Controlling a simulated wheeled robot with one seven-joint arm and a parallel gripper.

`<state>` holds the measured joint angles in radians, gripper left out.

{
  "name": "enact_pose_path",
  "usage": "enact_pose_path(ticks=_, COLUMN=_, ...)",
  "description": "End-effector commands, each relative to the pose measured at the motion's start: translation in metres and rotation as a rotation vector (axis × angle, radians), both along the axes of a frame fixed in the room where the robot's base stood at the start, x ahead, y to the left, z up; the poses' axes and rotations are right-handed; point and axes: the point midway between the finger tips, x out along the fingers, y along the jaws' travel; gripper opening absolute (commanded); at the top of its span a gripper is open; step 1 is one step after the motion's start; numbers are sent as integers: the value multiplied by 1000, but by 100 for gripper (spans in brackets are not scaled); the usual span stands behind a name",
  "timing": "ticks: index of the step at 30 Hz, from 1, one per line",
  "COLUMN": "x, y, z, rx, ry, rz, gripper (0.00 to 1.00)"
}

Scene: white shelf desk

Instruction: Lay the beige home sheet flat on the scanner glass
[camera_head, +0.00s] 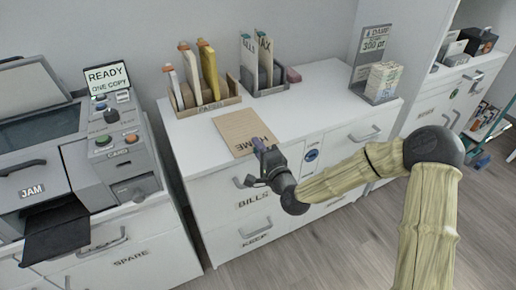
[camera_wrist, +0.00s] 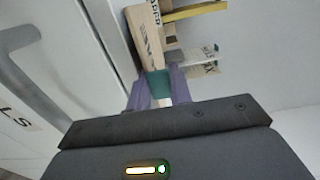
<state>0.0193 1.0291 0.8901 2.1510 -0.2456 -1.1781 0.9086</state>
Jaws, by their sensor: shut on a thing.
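The beige home sheet (camera_head: 238,130) lies on the white cabinet top, its HOME lettering near its right edge. My gripper (camera_head: 262,148) is at the sheet's front right corner, by the cabinet's front edge. In the wrist view the purple fingers (camera_wrist: 159,92) are shut on a small teal piece at the end of the beige sheet (camera_wrist: 144,40); it looks like a tab of the sheet. The scanner stands at the left, its dark glass (camera_head: 42,128) bare and a grey lid (camera_head: 30,88) raised behind it.
A PAPERS rack (camera_head: 205,108) and a grey bin (camera_head: 265,90) with upright files stand behind the sheet. A READY screen (camera_head: 107,78) and button panel (camera_head: 112,135) flank the glass. A stand with a pale block (camera_head: 383,82) is at the right. Cabinet top between is clear.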

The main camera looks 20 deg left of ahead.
Motion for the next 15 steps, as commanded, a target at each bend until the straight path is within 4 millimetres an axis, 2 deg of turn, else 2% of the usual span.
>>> enact_pose_path(ticks=1, x=-2, y=-2, z=-10, rx=-16, ry=20, rz=3, gripper=23)
enact_pose_path(ticks=3, x=-2, y=-2, z=-11, rx=-17, ry=21, rz=3, gripper=36)
enact_pose_path(ticks=4, x=-2, y=-2, z=-11, rx=-18, ry=22, rz=3, gripper=40)
enact_pose_path(ticks=15, x=-3, y=-2, z=-14, rx=-20, ry=26, rz=2, gripper=40)
